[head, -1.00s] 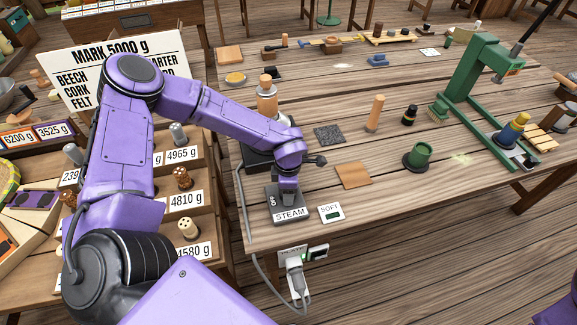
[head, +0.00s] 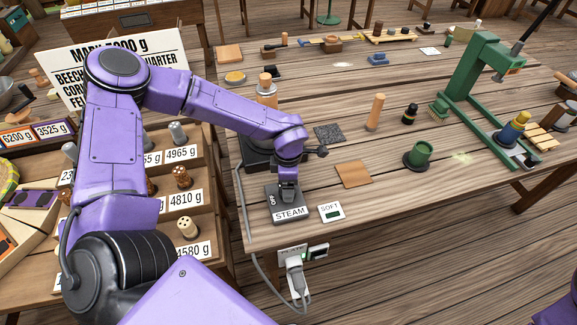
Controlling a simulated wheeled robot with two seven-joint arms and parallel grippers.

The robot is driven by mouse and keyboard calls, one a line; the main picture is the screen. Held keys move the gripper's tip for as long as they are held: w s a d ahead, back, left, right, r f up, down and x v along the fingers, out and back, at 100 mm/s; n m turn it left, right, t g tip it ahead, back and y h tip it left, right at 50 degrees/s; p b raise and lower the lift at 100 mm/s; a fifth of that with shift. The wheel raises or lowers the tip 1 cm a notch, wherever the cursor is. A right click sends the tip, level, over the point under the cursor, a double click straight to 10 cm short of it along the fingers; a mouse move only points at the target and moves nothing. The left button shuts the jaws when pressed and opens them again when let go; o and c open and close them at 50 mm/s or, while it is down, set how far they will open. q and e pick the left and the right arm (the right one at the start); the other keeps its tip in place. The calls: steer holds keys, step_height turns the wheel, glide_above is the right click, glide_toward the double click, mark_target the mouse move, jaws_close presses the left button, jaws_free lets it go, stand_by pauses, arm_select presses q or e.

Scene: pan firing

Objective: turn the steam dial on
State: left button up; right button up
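The steam dial's dark box (head: 272,205), labelled STEAM, sits at the near left corner of the wooden table. My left gripper (head: 287,194) points down at the top of this box. The gripper and wrist hide the dial itself, and I cannot tell whether the fingers touch it or are open or shut. A white card marked SOFT (head: 331,212) with a dark green window lies just right of the box. My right gripper is not in view; only a bit of purple shows at the lower right corner.
A dark plate unit (head: 257,155) with a bottle-like object stands behind my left wrist. A green press (head: 470,85) stands further right. A plugged cable (head: 295,280) hangs at the table's front.

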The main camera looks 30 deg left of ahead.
arm_select(q)
step_height(320, 180, up, 8)
steer(key=shift+f+b, duration=0.25)
steer(key=shift+b, duration=0.15)
steer(key=shift+s, duration=0.1)
